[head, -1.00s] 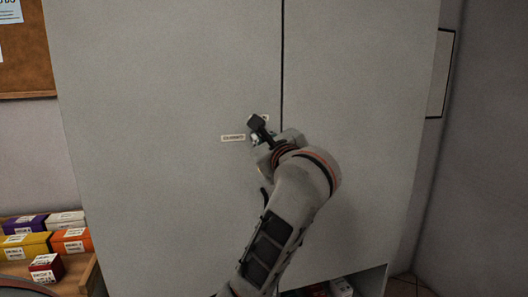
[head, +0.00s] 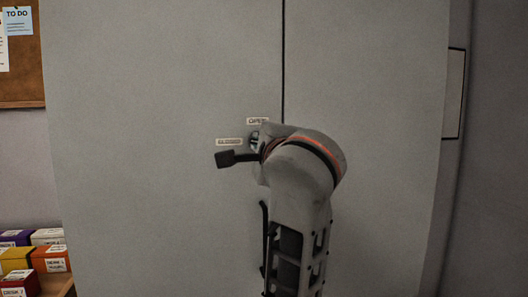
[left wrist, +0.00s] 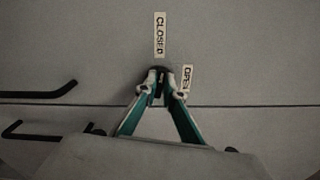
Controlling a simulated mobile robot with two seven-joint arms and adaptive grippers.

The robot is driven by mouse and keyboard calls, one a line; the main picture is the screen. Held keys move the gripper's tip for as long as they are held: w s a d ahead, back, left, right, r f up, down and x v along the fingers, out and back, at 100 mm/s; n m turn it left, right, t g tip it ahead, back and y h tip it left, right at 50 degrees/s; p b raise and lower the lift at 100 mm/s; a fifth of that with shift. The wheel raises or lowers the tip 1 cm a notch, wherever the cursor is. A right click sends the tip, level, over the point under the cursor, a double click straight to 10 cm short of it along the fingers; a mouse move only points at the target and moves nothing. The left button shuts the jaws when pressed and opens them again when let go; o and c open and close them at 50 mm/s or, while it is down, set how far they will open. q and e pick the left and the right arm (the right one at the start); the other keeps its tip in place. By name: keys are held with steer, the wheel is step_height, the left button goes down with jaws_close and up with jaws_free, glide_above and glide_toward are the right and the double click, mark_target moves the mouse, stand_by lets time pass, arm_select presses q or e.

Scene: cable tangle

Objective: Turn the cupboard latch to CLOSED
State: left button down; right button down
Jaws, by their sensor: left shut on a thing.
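The cupboard latch (left wrist: 160,72) is a small dark turn-knob on the pale grey cupboard door (head: 150,110), just left of the door seam in the head view. My left gripper (left wrist: 162,88) is shut on the latch, its two teal-sided fingers pinching it. In the head view the gripper (head: 256,140) is mostly hidden behind my wrist, and the latch angle is hard to tell. The CLOSED label (left wrist: 160,34) and the OPEN label (left wrist: 187,78) sit beside the latch. In the head view, the CLOSED label (head: 229,142) is left and the OPEN label (head: 258,121) above. My right gripper is out of view.
A black door handle (head: 264,235) is below the latch, beside my forearm; two handles show in the left wrist view (left wrist: 38,90). Small coloured boxes (head: 18,258) stand on a shelf at lower left. The door face around the latch is otherwise clear.

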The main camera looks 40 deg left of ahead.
arm_select(q)
steer(key=shift+f+n+b, duration=0.15)
steer(key=shift+n+b, duration=0.4)
steer(key=shift+n, duration=0.55)
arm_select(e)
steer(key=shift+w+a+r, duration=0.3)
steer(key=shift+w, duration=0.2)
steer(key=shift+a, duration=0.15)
arm_select(q)
steer(key=c, duration=2.2)
jaws_free()
steer(key=shift+o, duration=0.2)
